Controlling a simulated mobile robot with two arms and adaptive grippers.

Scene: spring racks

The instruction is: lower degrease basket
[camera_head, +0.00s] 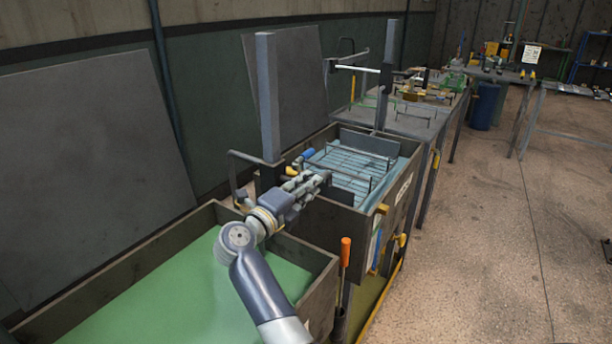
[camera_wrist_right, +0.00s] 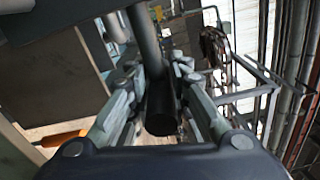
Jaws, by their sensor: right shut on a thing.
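The degrease basket (camera_head: 352,165) is a flat wire grid with thin upright rails, in a dark-walled tank (camera_head: 325,212) with light blue liquid. How deep it sits is hard to tell. My right gripper (camera_head: 314,184) is at the tank's near left end, beside the basket. In the wrist view the right gripper (camera_wrist_right: 160,110) has its fingers on both sides of a dark round handle (camera_wrist_right: 161,108) with a grey bar above. The fingers are shut on this handle. Its link to the basket is hidden. My left gripper is out of view.
A blue-grey post (camera_head: 267,95) stands at the tank's left, another post (camera_head: 388,75) at its far end. A green-filled tank (camera_head: 200,285) is in front. An orange-handled tool (camera_head: 345,252) stands by the tank's near corner. Open floor (camera_head: 500,230) lies right.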

